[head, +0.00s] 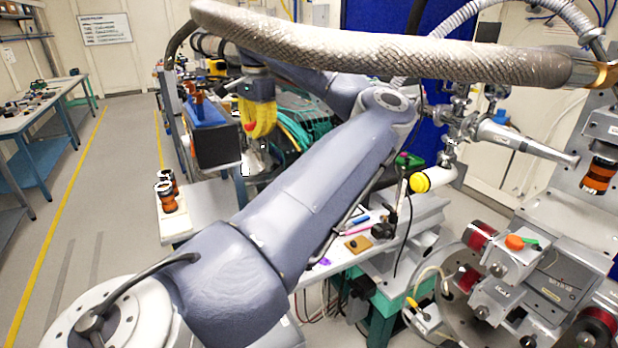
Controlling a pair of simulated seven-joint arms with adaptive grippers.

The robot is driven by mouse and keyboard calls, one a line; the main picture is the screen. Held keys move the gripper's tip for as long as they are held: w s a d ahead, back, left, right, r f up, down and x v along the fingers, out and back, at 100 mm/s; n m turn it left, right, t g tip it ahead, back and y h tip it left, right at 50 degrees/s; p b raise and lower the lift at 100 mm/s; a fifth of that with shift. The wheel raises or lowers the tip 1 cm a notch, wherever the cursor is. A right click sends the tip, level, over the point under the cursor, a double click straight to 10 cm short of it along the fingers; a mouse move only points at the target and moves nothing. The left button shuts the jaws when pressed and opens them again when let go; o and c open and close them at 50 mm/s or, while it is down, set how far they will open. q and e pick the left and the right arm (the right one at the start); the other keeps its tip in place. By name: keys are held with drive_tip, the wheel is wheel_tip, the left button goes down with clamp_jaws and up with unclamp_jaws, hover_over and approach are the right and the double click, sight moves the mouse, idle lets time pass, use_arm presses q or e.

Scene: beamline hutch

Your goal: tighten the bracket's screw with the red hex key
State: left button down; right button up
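A white work surface (340,262) shows beyond a large grey arm that crosses from lower left to upper middle. On it lie a small tan plate (358,244), a blue piece (361,220) and a purple piece (324,262). I cannot tell whether the tan plate belongs to the bracket. I cannot pick out the red hex key or the screw. A black base (383,230) with a thin upright stands to the right of the tan plate. My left gripper cannot be made out clearly, and my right gripper does not show.
The grey arm (310,190) and a ribbed hose (390,55) block much of the middle. Metal equipment (560,290) with red parts fills the lower right. Black-and-orange cylinders (166,203) stand on a white shelf at left. The floor (100,210) at far left is clear.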

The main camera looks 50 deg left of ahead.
use_arm(q)
drive_tip(key=w+a+f+m, duration=0.3)
drive_tip(key=w+f+m, duration=0.1)
drive_tip(key=w+f, duration=0.45)
drive_tip(key=w+a+f+m, duration=0.3)
drive_tip(key=w+a+f, duration=0.1)
drive_tip(key=w+f, duration=0.4)
drive_tip(key=shift+w+d+f+m+t+y, duration=0.2)
drive_tip(key=shift+w+f+m, duration=0.45)
drive_tip(key=shift+f, duration=1.7)
drive_tip(key=shift+w+d+f+m+t+y, duration=0.1)
drive_tip(key=shift+w+d+f+m+t, duration=0.2)
drive_tip(key=shift+w+f, duration=1.45)
drive_tip(key=shift+w+d+f+m+t+y, duration=0.1)
drive_tip(key=shift+w+d+f+m+t, duration=0.2)
drive_tip(key=shift+f, duration=2.7)
drive_tip(key=shift+a+f+n, duration=0.1)
drive_tip(key=shift+a+n, duration=0.05)
drive_tip(key=shift+n, duration=0.6)
drive_tip(key=shift+s+n+g, duration=0.1)
drive_tip(key=shift+n+g, duration=0.3)
drive_tip(key=shift+n, duration=0.8)
drive_tip(key=shift+n+y, duration=0.3)
drive_tip(key=shift+n, duration=0.8)
drive_tip(key=shift+s+n+g, duration=0.1)
drive_tip(key=shift+n+g, duration=0.3)
drive_tip(key=shift+n, duration=0.5)
